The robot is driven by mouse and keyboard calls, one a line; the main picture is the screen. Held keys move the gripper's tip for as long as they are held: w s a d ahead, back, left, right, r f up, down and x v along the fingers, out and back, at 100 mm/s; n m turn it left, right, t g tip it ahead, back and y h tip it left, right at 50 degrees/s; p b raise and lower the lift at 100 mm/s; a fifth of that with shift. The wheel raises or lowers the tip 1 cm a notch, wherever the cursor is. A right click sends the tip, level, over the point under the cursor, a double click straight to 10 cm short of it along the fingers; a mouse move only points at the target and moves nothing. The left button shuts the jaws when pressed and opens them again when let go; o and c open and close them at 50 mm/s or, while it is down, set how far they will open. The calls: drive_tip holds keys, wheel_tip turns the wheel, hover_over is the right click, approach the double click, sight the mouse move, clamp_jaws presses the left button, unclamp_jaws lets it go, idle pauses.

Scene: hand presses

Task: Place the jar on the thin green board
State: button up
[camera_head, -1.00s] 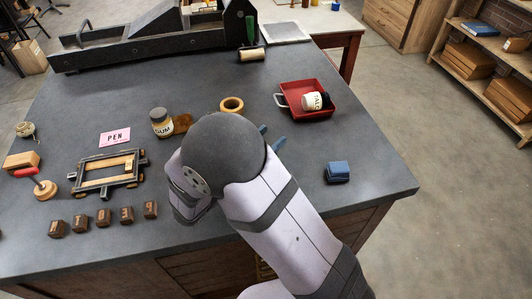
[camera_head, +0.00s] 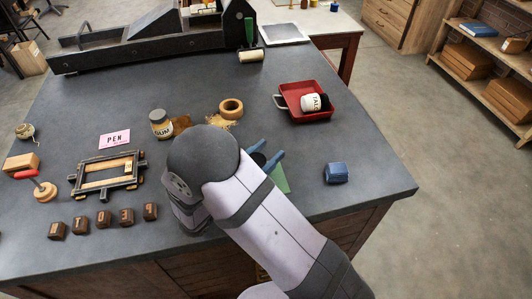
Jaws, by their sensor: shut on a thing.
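My gripper (camera_head: 265,155) is over the right front part of the grey bench, with its two blue fingers apart around a small dark thing. That dark thing looks like the top of the jar (camera_head: 258,159); the rest of it is hidden behind my arm, so its base cannot be seen. The thin green board (camera_head: 281,180) shows in part just right of and below the fingers; my arm hides its left side. I cannot tell whether the held jar touches the board.
A gum jar (camera_head: 161,124) stands left of my arm, and a red tray (camera_head: 326,115) holds a talc container (camera_head: 312,103). A tan ring (camera_head: 231,108) lies behind my gripper. A blue block (camera_head: 336,173) is at the right. Lettered blocks (camera_head: 104,218) line the front left.

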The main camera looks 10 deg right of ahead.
drive_tip(key=shift+f, duration=0.2)
drive_tip(key=o, duration=1.2)
drive_tip(key=shift+o, duration=0.2)
drive_tip(key=shift+r, duration=0.15)
drive_tip(key=shift+r, duration=0.15)
drive_tip(key=shift+s+a, duration=0.2)
drive_tip(key=shift+a, duration=0.15)
drive_tip(key=b+v, duration=0.3)
drive_tip(key=v, duration=0.8)
drive_tip(key=shift+s+a, duration=0.1)
